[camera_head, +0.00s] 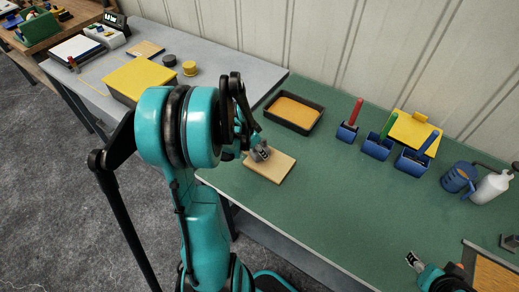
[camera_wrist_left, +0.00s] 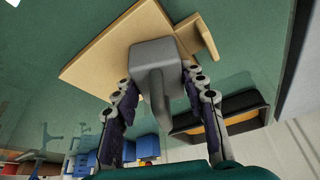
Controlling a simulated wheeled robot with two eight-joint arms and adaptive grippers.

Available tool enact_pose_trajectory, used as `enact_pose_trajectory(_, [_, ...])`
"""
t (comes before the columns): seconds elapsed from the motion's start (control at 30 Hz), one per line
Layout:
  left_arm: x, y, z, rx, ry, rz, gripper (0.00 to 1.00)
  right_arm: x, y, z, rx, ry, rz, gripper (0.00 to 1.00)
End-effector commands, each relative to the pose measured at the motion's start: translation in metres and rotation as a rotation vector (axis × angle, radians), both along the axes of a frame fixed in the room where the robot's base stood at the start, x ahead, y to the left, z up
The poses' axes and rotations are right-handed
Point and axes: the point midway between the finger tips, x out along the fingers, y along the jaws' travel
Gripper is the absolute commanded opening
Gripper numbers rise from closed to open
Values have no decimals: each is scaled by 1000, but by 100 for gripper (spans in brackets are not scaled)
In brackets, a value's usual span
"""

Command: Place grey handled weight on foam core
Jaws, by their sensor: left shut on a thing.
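The grey handled weight (camera_wrist_left: 155,60) is a block with rounded edges and a handle, seen large in the left wrist view. My left gripper (camera_wrist_left: 160,95) is shut on it, with a finger on each side of the handle. In the head view the weight (camera_head: 260,154) is at the left fingertips, partly hidden by the gripper. The tan foam core (camera_head: 271,168) is a flat slab on the green table. It lies right beneath the weight and also shows in the left wrist view (camera_wrist_left: 100,52). I cannot tell whether they touch. My right gripper (camera_head: 413,260) is at the lower right, away from both.
A dark tray (camera_head: 293,113) with an orange-tan filling lies behind the foam core. Blue holders with red (camera_head: 355,112), green and blue handles stand farther right, near a yellow piece (camera_head: 412,130), a blue mug (camera_head: 459,177) and a white bottle (camera_head: 492,187). Green table right of the foam core is clear.

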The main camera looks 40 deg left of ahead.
Motion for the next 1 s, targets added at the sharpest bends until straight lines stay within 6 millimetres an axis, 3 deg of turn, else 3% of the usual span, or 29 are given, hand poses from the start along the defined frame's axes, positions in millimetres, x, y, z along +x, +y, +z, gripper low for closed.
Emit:
enact_pose_trajectory(0.03, [0,0,-2,0,-1,0,0,0,0,-2,0,0,0,54])
enact_pose_trajectory(0.07, [0,0,-3,0,0,0,44,0,0,-3,0,0,0,54])
enact_pose_trajectory(0.13, [0,0,-2,0,0,0,62,0,0,-2,0,0,0,54])
enact_pose_trajectory(0.57, [-2,1,8,1,0,1,62,0,0,4,0,0,0,54])
enact_pose_trajectory(1.0, [-36,10,92,-1,0,2,62,0,0,37,0,0,0,54])
